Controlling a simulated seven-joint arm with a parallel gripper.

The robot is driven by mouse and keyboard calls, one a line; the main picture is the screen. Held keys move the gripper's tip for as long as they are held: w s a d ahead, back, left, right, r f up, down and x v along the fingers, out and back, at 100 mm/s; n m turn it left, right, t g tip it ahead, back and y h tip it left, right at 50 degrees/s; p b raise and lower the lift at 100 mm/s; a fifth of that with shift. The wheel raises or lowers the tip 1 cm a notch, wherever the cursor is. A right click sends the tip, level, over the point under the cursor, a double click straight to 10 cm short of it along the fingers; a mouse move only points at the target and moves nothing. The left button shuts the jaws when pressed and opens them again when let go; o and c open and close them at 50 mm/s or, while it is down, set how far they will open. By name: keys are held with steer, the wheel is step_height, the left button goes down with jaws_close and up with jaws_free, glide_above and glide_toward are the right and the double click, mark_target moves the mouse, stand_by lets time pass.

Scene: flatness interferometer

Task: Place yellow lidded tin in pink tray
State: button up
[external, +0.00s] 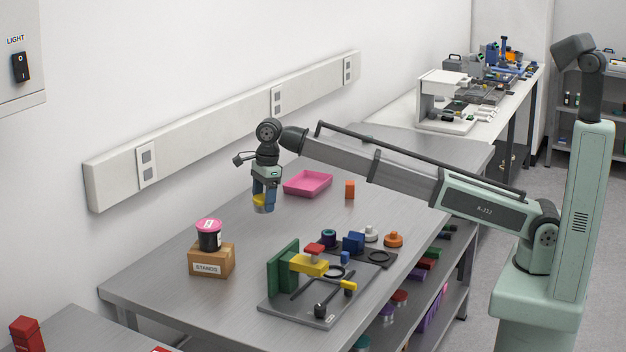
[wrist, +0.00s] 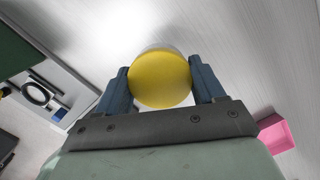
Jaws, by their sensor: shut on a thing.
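The yellow lidded tin (wrist: 160,79) is held between the two blue fingers of my gripper (wrist: 161,86), its round yellow lid facing the wrist camera. In the external view my gripper (external: 264,202) points down with the yellow tin (external: 261,209) between its fingertips, and it appears to be above the table. The pink tray (external: 308,183) lies on the table behind and to the right of my gripper, and looks empty. A corner of the pink tray (wrist: 277,134) shows at the lower right of the wrist view.
An orange block (external: 350,189) stands right of the tray. A cardboard box (external: 211,262) with a black, pink-lidded tub (external: 209,236) on it is at front left. The grey fixture plate (external: 318,312) with several parts is at the front. The table between is clear.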

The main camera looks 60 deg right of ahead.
steer(key=w+d+m, duration=0.1)
steer(key=w+d, duration=0.2)
steer(key=d, duration=0.7)
steer(key=w+d+m, duration=0.2)
steer(key=d, duration=0.8)
steer(key=m, duration=0.2)
glide_above(307, 187)
steer(key=shift+s+f, duration=0.2)
steer(key=shift+f, duration=4.45)
steer(key=shift+f, duration=0.1)
steer(key=o, duration=1.1)
steer(key=shift+c, duration=0.2)
step_height(307, 187, up, 12)
steer(key=s, duration=0.1)
steer(key=shift+d, duration=0.45)
steer(key=shift+s, duration=0.1)
